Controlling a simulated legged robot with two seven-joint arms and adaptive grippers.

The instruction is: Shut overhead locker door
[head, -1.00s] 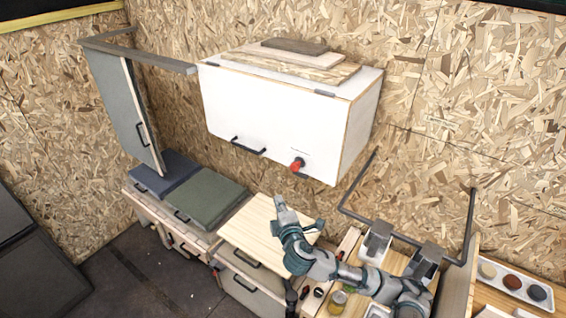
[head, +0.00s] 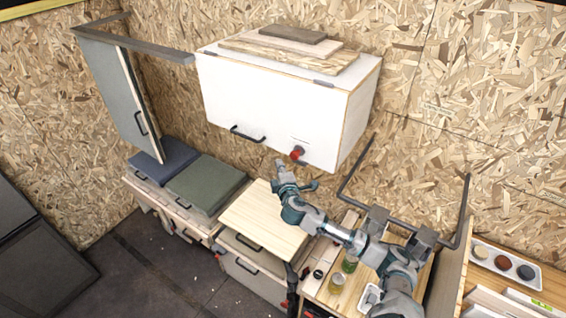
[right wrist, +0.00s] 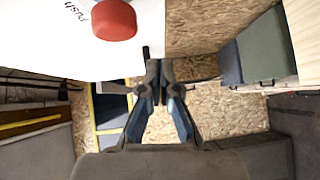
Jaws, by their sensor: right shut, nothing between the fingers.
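The overhead locker (head: 350,125) is a white box with wooden edges high on the chipboard wall. Its white door (head: 240,103) hangs from hinges at the top front edge and looks flush with the front, with no gap that I can see. A black handle (head: 247,134) and a red push button (head: 297,153) sit along its lower edge. My right gripper (head: 280,164) is shut and empty, just below the door's lower edge in the head view. In the right wrist view its fingertips (right wrist: 153,64) are near the white door, and the red button (right wrist: 114,19) shows close by with "push" lettering. Contact cannot be told.
Flat boards (head: 290,48) lie stacked on the locker's top. A grey door panel (head: 113,95) hangs under a metal bar at left. Below are cushions (head: 207,183), a wooden counter (head: 262,216) and jars (head: 337,283). A dark rail frame (head: 352,195) stands at right.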

